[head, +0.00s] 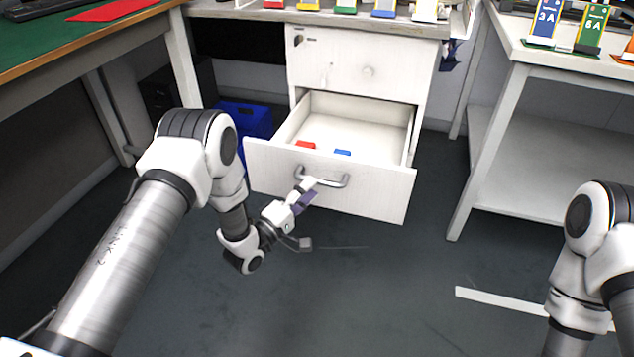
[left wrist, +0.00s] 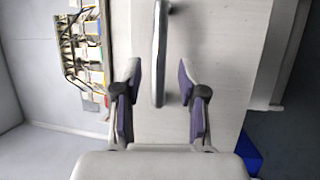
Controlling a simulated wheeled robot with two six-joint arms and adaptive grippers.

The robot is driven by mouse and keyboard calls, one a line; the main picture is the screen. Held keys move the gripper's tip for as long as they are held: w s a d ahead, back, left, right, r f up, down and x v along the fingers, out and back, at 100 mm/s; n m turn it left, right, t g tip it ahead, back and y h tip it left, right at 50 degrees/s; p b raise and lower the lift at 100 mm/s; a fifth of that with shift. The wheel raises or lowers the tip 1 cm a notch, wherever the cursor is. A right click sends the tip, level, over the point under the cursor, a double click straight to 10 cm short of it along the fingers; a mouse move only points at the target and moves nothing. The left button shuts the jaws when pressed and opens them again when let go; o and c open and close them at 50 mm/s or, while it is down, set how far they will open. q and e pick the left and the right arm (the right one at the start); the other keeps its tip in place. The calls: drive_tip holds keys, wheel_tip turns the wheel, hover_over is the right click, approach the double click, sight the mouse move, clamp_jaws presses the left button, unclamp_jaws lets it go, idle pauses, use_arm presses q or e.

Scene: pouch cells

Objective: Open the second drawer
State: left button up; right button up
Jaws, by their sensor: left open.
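The second drawer (head: 330,182) of the white cabinet is pulled well out, and its inside shows. Its grey bar handle (head: 322,181) is on the drawer front. My left gripper (head: 306,193) is at the left part of the handle. In the left wrist view its two fingers (left wrist: 159,85) are open, one on each side of the handle bar (left wrist: 160,50), with gaps visible. A red item (head: 305,145) and a blue item (head: 342,152) lie in the drawer. My right arm shows at the right edge, but its gripper is out of view.
The drawer above (head: 350,65) is shut. A blue bin (head: 243,119) stands on the floor left of the cabinet. A green-topped table (head: 60,45) is at left and a white shelf table (head: 540,62) at right. The floor before the drawer is clear apart from my arm.

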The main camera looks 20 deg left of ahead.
use_arm(q)
drive_tip(key=v, duration=0.8)
drive_tip(key=s+d+f+m+g+y+p, duration=0.2)
drive_tip(key=s+f+m+g+y, duration=0.3)
drive_tip(key=s+f+g, duration=0.7)
drive_tip(key=s+a+f+m+g+y, duration=0.2)
drive_tip(key=s+m+g, duration=0.1)
drive_tip(key=s, duration=0.7)
drive_tip(key=s+a+f+m+g+y, duration=0.1)
drive_tip(key=s+a+f+m+g, duration=0.15)
drive_tip(key=s, duration=0.75)
wheel_tip(320, 180, up, 38)
drive_tip(key=m+p, duration=0.1)
drive_tip(key=p, duration=3.6)
drive_tip(key=shift+g+p, duration=0.35)
